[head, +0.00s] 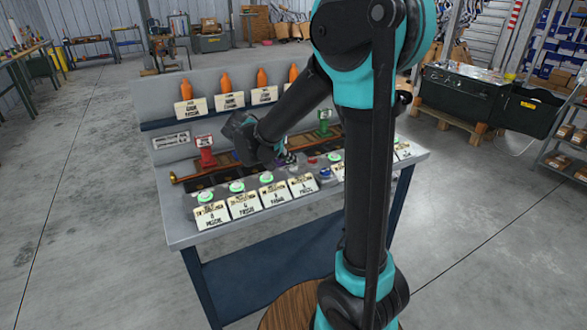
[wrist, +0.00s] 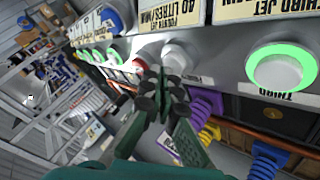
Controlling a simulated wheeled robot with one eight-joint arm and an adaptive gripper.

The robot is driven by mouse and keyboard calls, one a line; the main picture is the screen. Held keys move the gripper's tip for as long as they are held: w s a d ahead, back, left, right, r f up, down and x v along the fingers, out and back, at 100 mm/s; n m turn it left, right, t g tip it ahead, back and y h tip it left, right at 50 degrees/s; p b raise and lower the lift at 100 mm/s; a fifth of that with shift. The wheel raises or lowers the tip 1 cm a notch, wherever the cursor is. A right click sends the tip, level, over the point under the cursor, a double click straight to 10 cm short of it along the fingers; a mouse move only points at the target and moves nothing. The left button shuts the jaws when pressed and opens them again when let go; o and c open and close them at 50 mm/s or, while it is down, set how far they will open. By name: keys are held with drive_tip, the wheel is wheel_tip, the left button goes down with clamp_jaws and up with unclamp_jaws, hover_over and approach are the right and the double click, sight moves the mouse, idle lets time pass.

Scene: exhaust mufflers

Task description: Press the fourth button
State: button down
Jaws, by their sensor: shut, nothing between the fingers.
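A white button (wrist: 178,54) sits on the grey panel in the wrist view, under a placard reading "FOURTH JET 40 LITRES/MIN" (wrist: 182,12). Its rim shows no green light. My gripper (wrist: 164,84) is shut and empty, its fingertips at the near edge of this button, overlapping it in the picture; I cannot tell whether they touch. In the head view my gripper (head: 286,160) is over the button row and hides the fourth button. The third button (wrist: 280,70), white with a lit green ring, is to the right in the wrist view, above a label reading "THIRD".
A red button (wrist: 138,64) is just left of the fingers, with more green-ringed buttons (wrist: 96,55) beyond. Purple (wrist: 204,110) and yellow (wrist: 208,134) parts lie close beside the fingers.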

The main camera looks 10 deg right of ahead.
sight(291, 168)
drive_tip(key=shift+f, duration=0.35)
idle(0.4)
idle(0.3)
drive_tip(key=shift+r, duration=0.75)
drive_tip(key=shift+r, duration=2.5)
